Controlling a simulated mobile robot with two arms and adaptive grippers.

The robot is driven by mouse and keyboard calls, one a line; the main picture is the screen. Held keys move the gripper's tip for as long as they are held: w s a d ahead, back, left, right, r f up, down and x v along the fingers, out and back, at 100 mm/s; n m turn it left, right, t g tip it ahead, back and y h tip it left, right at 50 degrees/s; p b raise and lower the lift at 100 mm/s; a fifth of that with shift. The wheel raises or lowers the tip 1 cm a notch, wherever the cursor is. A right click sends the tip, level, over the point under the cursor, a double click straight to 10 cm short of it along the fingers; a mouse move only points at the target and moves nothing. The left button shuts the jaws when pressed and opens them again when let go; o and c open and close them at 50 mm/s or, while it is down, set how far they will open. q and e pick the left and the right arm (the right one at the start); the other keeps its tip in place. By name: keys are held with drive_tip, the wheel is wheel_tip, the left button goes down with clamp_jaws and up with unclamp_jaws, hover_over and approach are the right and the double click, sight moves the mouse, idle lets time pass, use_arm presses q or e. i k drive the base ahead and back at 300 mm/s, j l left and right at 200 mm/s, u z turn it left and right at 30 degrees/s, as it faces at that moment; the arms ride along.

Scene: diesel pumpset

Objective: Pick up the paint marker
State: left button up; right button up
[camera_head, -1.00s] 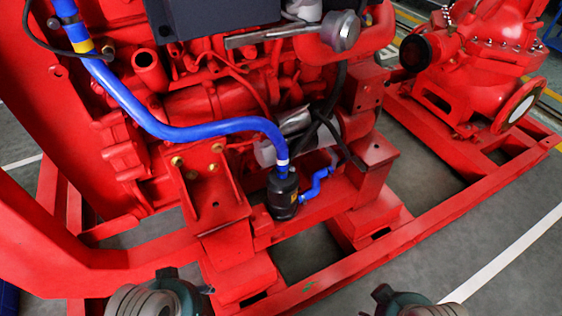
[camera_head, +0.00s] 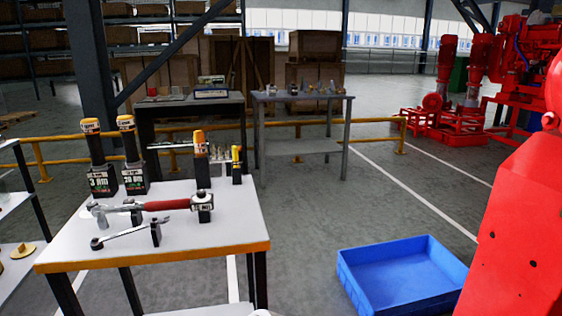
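A slim yellow marker-like piece (camera_head: 236,158) stands upright in a small black holder at the back right of the white table (camera_head: 240,215). A thicker piece with an orange cap (camera_head: 200,143) stands upright in a dark holder just left of it. I cannot tell for certain which is the paint marker; the slim yellow one looks most like it. Neither of my grippers shows in the head view. A small pale sliver at the bottom edge is too little to identify.
Two black tools with yellow-orange tops (camera_head: 96,150) stand in labelled blocks at the table's left. A red-handled hammer (camera_head: 150,206) and a wrench (camera_head: 130,232) lie on stands in front. A blue bin (camera_head: 400,275) and red machinery (camera_head: 520,240) are at right.

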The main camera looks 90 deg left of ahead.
sight(234, 150)
drive_tip(key=u, duration=3)
